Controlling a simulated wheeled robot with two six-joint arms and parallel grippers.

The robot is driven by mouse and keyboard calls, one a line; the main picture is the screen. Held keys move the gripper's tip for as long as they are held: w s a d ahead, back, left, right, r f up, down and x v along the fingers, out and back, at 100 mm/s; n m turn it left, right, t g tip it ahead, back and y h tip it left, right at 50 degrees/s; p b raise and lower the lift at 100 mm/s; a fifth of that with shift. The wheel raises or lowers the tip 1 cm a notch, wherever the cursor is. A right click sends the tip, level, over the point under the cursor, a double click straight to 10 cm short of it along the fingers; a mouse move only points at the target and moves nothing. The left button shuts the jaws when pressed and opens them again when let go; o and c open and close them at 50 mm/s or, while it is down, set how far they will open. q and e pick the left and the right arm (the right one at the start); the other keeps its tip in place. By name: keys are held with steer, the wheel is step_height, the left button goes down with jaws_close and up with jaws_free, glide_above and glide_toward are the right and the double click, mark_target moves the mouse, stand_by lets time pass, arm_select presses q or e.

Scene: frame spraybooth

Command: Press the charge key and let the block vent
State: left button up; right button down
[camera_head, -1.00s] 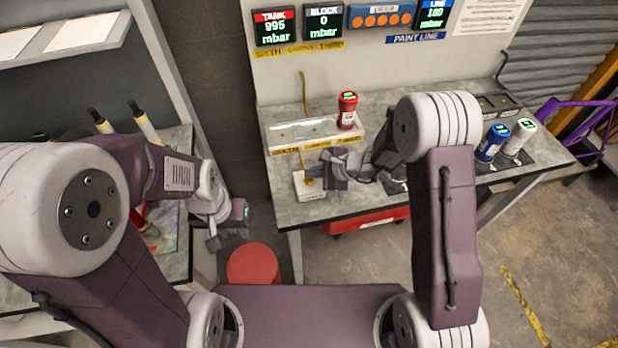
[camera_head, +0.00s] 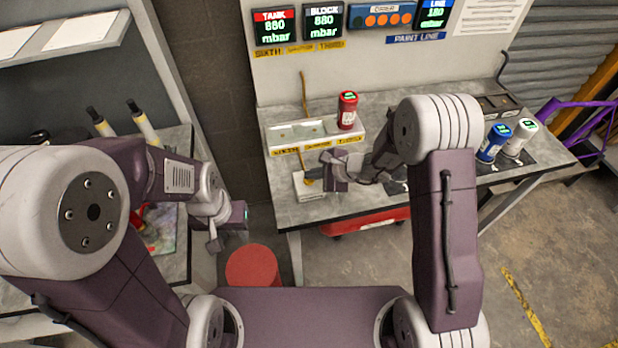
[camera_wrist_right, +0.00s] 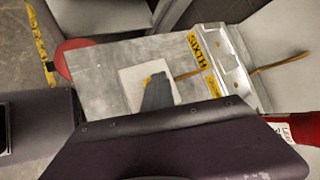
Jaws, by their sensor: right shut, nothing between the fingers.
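The charge key is a white box (camera_head: 300,191) at the bench's front left, with a cable rising behind it. My right gripper (camera_head: 318,174) is shut and empty, its tip over the key's yellow button. In the right wrist view the dark fingertip (camera_wrist_right: 157,92) covers most of the button (camera_wrist_right: 147,79); contact looks likely. The white block (camera_head: 285,135) stands behind, with a red canister (camera_head: 347,112) upright at its right end. The TANK display (camera_head: 275,27) and BLOCK display (camera_head: 323,21) both appear to read 880 mbar.
A blue canister (camera_head: 492,144) and a white canister (camera_head: 519,138) stand at the bench's right. The LINE display (camera_head: 435,13) reads about 180 mbar. A red stool (camera_head: 251,266) stands below my left gripper.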

mark_target(312, 181)
steer(key=shift+r+p, duration=0.5)
steer(key=shift+r, duration=0.4)
step_height(312, 181, up, 5)
steer(key=p, duration=0.3)
stand_by(0.4)
stand_by(0.3)
